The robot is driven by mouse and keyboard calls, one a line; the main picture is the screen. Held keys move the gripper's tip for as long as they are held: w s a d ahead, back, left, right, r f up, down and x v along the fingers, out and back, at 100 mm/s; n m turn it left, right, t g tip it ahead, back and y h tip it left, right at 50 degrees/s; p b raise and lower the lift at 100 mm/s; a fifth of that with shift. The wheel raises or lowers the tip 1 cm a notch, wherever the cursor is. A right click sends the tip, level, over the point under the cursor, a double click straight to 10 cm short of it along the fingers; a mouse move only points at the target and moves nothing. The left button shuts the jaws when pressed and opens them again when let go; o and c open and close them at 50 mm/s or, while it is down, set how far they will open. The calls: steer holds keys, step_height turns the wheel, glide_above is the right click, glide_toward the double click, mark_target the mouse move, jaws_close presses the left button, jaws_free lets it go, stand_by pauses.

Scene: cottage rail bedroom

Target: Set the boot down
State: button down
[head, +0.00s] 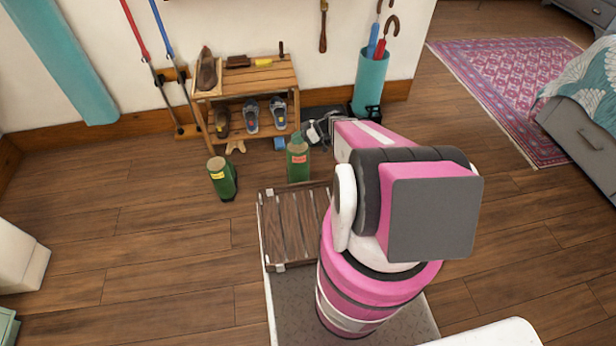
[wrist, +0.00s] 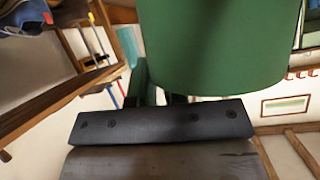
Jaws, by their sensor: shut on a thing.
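A green boot (head: 298,162) with a red label stands roughly upright just beyond the slatted wooden tray. In the wrist view a green boot (wrist: 222,45) fills the upper middle, close to my gripper (wrist: 168,100). My gripper is shut on this boot; its fingers are mostly hidden behind the dark palm bar and the boot. A second green boot (head: 222,178) with a yellow label stands upright on the floor to the left. I cannot tell whether the held boot's sole touches the floor.
The slatted tray (head: 296,228) lies in front of the held boot. A wooden shoe rack (head: 262,76) with several shoes stands by the wall. A teal umbrella stand (head: 369,82) is to its right. The wooden floor (head: 130,240) at left is clear.

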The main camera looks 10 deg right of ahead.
steer(key=shift+s+a+f+n+g, duration=0.15)
steer(key=shift+s+f, duration=0.35)
steer(key=shift+f, duration=0.05)
steer(key=shift+s+a+f+n+g, duration=0.1)
steer(key=shift+s+f+n+g, duration=0.05)
steer(key=shift+s+f, duration=0.35)
steer(key=w+d+f, duration=0.7)
steer(key=w+f, duration=0.1)
steer(key=f, duration=0.3)
steer(key=shift+w+d+n+t, duration=0.2)
steer(key=shift+w+n+t, duration=0.2)
steer(key=c, duration=1.2)
jaws_free()
steer(key=shift+f, duration=0.15)
steer(key=shift+o, duration=0.2)
